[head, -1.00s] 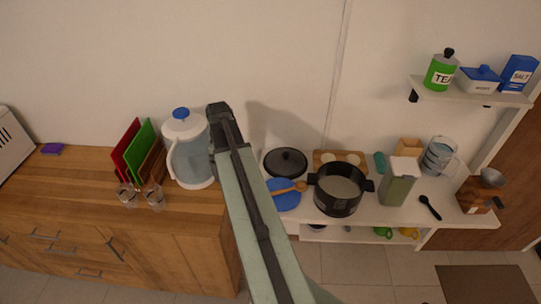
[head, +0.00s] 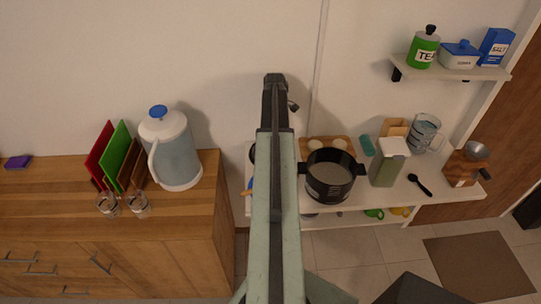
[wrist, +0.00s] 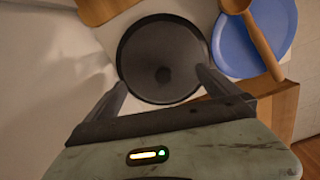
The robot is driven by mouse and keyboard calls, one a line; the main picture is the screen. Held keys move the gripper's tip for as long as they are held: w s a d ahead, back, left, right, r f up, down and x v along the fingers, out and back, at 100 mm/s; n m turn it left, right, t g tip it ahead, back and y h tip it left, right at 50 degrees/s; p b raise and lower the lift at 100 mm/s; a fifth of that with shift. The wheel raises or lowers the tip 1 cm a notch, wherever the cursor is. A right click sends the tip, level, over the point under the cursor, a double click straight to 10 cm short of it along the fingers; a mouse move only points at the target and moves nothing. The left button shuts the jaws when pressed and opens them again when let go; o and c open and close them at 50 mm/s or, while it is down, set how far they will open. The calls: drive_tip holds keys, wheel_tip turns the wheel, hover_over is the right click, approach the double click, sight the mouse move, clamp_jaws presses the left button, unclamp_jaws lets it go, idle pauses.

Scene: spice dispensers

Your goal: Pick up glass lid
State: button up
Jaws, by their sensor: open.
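The glass lid (wrist: 160,45) is a dark round disc with a small knob at its middle, in the upper middle of the wrist view. In the head view my arm hides most of it; only a dark sliver shows at the left of the arm. My gripper (wrist: 161,80) is open and empty. Its two fingers appear on either side of the lid's knob in the wrist view, pointing towards the lid. I cannot tell how far above it they are. In the head view, my gripper's end (head: 283,95) is in front of the wall.
A blue plate (wrist: 235,50) with a wooden spoon (wrist: 258,38) lies right of the lid in the wrist view. A black pot (head: 330,180), green-grey canister (head: 389,165) and measuring jug (head: 423,132) stand on the white shelf. A white pitcher (head: 172,150) stands on the left counter.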

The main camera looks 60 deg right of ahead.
drive_tip(key=f+b, duration=0.5)
drive_tip(key=shift+w+a+f, duration=0.15)
drive_tip(key=shift+w+a, duration=0.2)
drive_tip(key=shift+r, duration=0.2)
drive_tip(key=shift+s+a+r, duration=0.1)
drive_tip(key=shift+s+a, duration=0.05)
clamp_jaws()
